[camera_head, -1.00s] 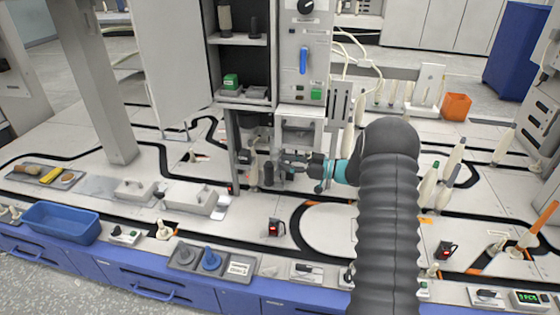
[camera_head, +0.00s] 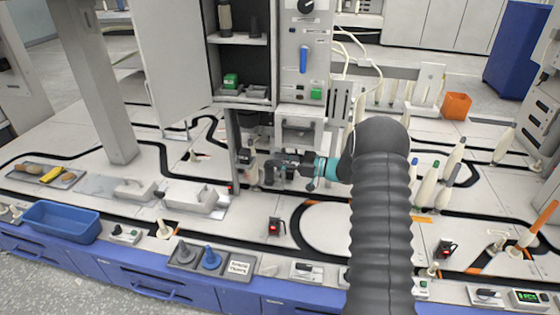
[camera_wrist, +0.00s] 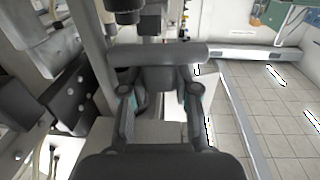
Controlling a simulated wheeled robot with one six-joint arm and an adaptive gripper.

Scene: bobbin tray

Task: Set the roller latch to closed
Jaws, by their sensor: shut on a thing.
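My gripper (camera_head: 276,170) is at the lower front of the tall grey cabinet, under its shelf section. In the wrist view my gripper (camera_wrist: 158,93) has its two fingers on either side of a dark grey T-shaped piece, which looks like the roller latch handle (camera_wrist: 160,54). The fingers are closed on its stem, and its crossbar lies level beyond the fingertips. In the head view the latch is small and partly hidden by the gripper, so its set position cannot be told.
The cabinet (camera_head: 236,135) has an open door (camera_head: 168,60) at left and a control panel with a blue handle (camera_head: 303,59) above. A blue bin (camera_head: 60,221) stands at the front left. White bobbins (camera_head: 428,185) stand to the right of my arm.

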